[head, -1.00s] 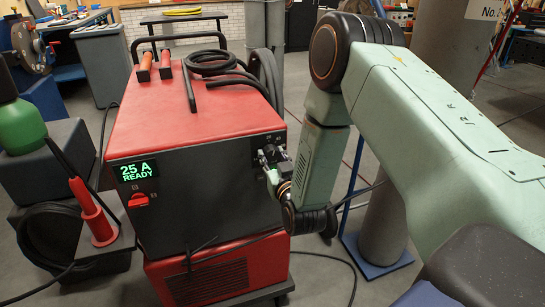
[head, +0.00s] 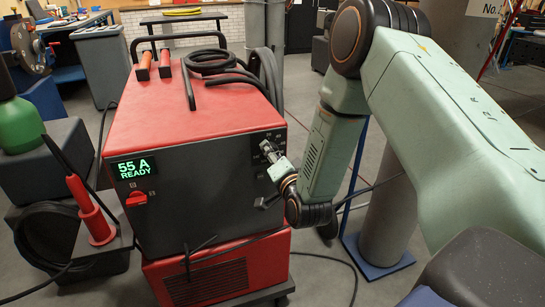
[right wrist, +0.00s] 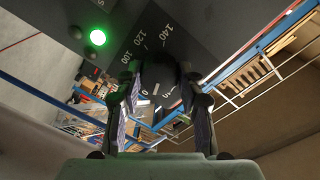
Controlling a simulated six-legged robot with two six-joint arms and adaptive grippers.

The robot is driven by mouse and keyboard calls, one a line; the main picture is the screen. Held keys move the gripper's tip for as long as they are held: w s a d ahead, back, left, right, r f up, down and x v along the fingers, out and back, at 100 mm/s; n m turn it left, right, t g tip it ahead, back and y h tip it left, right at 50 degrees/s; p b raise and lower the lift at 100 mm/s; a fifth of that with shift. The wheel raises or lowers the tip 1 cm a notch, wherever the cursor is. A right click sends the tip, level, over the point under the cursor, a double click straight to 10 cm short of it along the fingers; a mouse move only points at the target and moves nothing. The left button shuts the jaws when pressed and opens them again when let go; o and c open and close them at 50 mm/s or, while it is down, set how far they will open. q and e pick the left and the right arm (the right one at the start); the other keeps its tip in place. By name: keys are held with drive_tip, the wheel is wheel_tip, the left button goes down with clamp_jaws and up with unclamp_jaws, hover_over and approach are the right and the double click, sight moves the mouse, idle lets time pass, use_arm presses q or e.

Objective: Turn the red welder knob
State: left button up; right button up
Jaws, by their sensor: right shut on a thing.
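The red welder (head: 185,115) stands in the middle of the head view with a dark front panel. Its display (head: 134,168) reads "55 A READY" in green. A small red knob (head: 137,199) sits below the display, with no gripper near it. My right gripper (head: 268,150) is at the upper right of the panel. In the right wrist view its fingers (right wrist: 160,88) are closed on either side of a dark round knob (right wrist: 160,72), with a number scale around it. The knob is partly hidden by the fingers and in shadow. My left gripper is out of view.
A green lamp (right wrist: 98,37) glows beside the scale. Black cables (head: 212,62) and two orange-red handles lie on the welder's top. A red torch (head: 90,210) and a green bottle (head: 20,124) stand at left. A grey post (head: 385,215) stands right of the welder.

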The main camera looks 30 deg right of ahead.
drive_tip(key=shift+d+f+m+t+y+b, duration=0.1)
drive_tip(key=shift+m+y+b, duration=0.1)
drive_tip(key=shift+m+b, duration=2.2)
drive_tip(key=shift+d+r+m+t+y+b, duration=0.15)
drive_tip(key=shift+m+b, duration=1.25)
drive_tip(key=shift+m, duration=2)
drive_tip(key=shift+a+f+m+t+y+b, duration=0.15)
drive_tip(key=shift+m+y+b, duration=0.1)
drive_tip(key=shift+m+b, duration=2.15)
drive_tip(key=shift+m+p, duration=0.4)
drive_tip(key=shift+m, duration=0.2)
drive_tip(key=shift+s, duration=0.1)
drive_tip(key=o, duration=1.2)
drive_tip(key=shift+s+a, duration=0.2)
drive_tip(key=shift+s, duration=1)
drive_tip(key=shift+s+a, duration=0.25)
drive_tip(key=shift+s, duration=1)
drive_tip(key=shift+s+a, duration=0.2)
drive_tip(key=shift+s, duration=1)
